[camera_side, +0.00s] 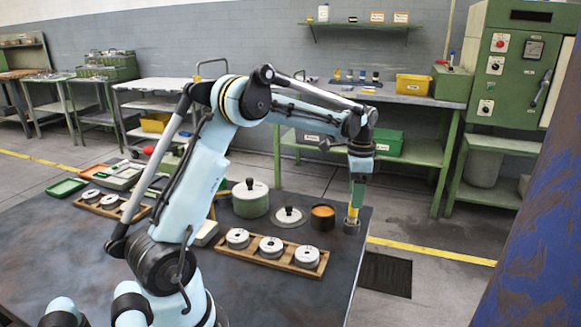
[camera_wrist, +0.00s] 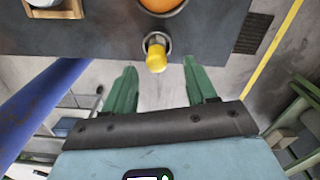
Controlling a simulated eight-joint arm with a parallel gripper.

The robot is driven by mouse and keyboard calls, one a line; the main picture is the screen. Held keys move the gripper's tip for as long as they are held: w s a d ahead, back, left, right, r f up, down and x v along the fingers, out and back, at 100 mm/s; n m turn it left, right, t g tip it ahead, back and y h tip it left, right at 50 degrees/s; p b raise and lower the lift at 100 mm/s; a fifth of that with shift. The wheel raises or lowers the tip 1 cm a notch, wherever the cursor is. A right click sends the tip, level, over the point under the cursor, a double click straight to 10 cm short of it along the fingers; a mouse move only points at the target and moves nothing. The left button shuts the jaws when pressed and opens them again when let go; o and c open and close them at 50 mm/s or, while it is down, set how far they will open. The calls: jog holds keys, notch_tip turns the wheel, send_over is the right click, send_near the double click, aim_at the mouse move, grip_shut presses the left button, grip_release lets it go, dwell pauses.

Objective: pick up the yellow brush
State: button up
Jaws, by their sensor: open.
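The yellow brush (camera_side: 352,213) stands upright in a small dark round holder (camera_side: 351,227) near the table's right corner. In the wrist view, the brush's yellow end (camera_wrist: 156,60) points toward me from the grey ring of its holder (camera_wrist: 148,39). My gripper (camera_side: 356,197) points down just above the brush in the side view. In the wrist view my gripper (camera_wrist: 161,66) has its two green fingers apart, with the brush's end between the tips and a gap on each side. Nothing is held. The brush's lower part is hidden inside the holder.
A dark cup with orange contents (camera_side: 323,217) stands close left of the holder. A wooden rack (camera_side: 232,252) with several white round parts, a lid (camera_side: 289,217) and a green pot (camera_side: 250,199) are nearby. The table (camera_side: 330,285) ends just right of the holder.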

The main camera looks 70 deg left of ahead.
aim_at(353, 211)
jog(key=shift+s+d+f, duration=0.1)
jog(key=shift+s+f, duration=0.05)
jog(key=shift+f, duration=1.35)
jog(key=shift+s+f, duration=0.1)
jog(key=shift+f, duration=1.4)
grip_shut()
